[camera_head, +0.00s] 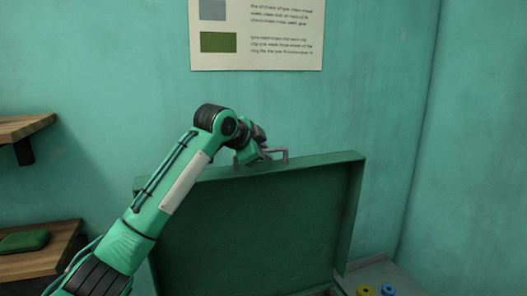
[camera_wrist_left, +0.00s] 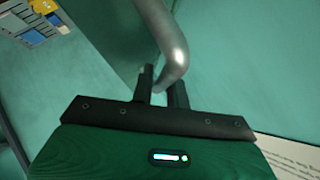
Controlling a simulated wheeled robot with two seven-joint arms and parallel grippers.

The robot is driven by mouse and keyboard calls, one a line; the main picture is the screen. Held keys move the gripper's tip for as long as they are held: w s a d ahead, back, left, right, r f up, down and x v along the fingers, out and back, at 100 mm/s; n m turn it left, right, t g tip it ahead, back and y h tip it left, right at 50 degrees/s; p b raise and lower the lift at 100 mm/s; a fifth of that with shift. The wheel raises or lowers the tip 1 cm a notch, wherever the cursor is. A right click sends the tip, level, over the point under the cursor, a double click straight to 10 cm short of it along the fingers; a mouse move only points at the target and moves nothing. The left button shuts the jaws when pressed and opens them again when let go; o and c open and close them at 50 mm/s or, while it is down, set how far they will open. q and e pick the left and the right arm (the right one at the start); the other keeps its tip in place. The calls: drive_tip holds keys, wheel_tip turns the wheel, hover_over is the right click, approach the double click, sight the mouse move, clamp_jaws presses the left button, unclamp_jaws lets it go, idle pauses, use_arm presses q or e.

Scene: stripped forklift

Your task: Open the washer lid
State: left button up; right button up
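The washer lid (camera_head: 275,225) is a large dark green panel with a raised rim, standing steeply raised in the head view. A grey metal handle (camera_head: 277,152) sits on its top edge; its thick curved bar also fills the upper middle of the left wrist view (camera_wrist_left: 168,40). My left gripper (camera_head: 260,153) is at this handle. In the left wrist view its two dark fingers (camera_wrist_left: 162,86) stand close on either side of the bent bar, closed on it. The lid's lower edge is mostly out of frame. My right gripper is not in view.
A teal wall with a poster (camera_head: 255,35) stands behind the lid. Wooden shelves (camera_head: 40,260) are at the left, one bearing a green item (camera_head: 24,241). A yellow ring (camera_head: 364,290) and a blue ring (camera_head: 388,290) lie on a grey surface at lower right.

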use_arm(q)
drive_tip(key=o, duration=0.3)
drive_tip(key=shift+w+f, duration=0.1)
drive_tip(key=shift+f, duration=0.05)
drive_tip(key=b+v, duration=0.6)
drive_tip(key=v, duration=0.7)
drive_tip(key=shift+s+a+r, duration=0.2)
drive_tip(key=shift+a, duration=0.1)
